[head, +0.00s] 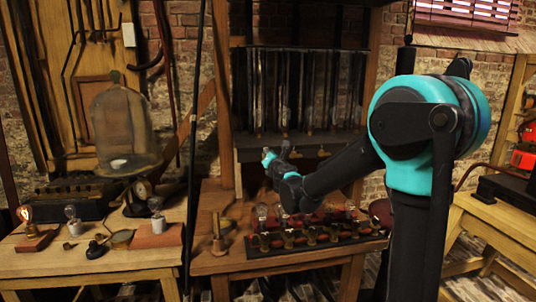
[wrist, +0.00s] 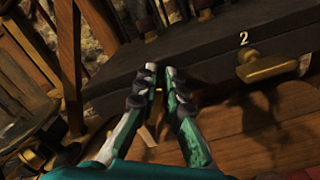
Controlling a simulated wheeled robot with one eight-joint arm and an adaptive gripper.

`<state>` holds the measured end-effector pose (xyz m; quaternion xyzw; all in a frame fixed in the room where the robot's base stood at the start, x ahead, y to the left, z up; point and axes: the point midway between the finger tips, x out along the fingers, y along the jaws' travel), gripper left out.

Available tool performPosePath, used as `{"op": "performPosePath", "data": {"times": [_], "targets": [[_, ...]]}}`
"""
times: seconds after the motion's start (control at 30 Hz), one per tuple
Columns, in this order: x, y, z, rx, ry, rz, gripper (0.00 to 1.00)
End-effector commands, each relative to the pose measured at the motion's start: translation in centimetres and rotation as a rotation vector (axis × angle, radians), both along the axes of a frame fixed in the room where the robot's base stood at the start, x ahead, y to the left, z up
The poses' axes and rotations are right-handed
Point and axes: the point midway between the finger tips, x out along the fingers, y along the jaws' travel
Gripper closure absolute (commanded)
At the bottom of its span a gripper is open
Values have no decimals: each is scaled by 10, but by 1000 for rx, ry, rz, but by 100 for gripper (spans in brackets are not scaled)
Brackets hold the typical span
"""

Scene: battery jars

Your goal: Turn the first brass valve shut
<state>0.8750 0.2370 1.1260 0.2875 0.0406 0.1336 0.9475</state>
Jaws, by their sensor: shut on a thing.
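My gripper (wrist: 160,72) is at the front face of a dark shelf (wrist: 195,72) in the wrist view.
Glass tubes (head: 300,90) stand in a row above the shelf. Below it, a wooden table (head: 290,258) bears a dark rack with several bulbs and brass pieces. A glass bell jar (head: 123,130) stands on the left table. A dark upright pole (head: 197,120) stands left of my gripper.

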Motion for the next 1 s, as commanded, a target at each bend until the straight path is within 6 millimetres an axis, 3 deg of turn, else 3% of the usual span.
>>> {"op": "performPosePath", "data": {"times": [0.7,1.0], "targets": [[3,-10,-13,642,184,-1,100],[3,-11,-18,842,242,-1,100]]}}
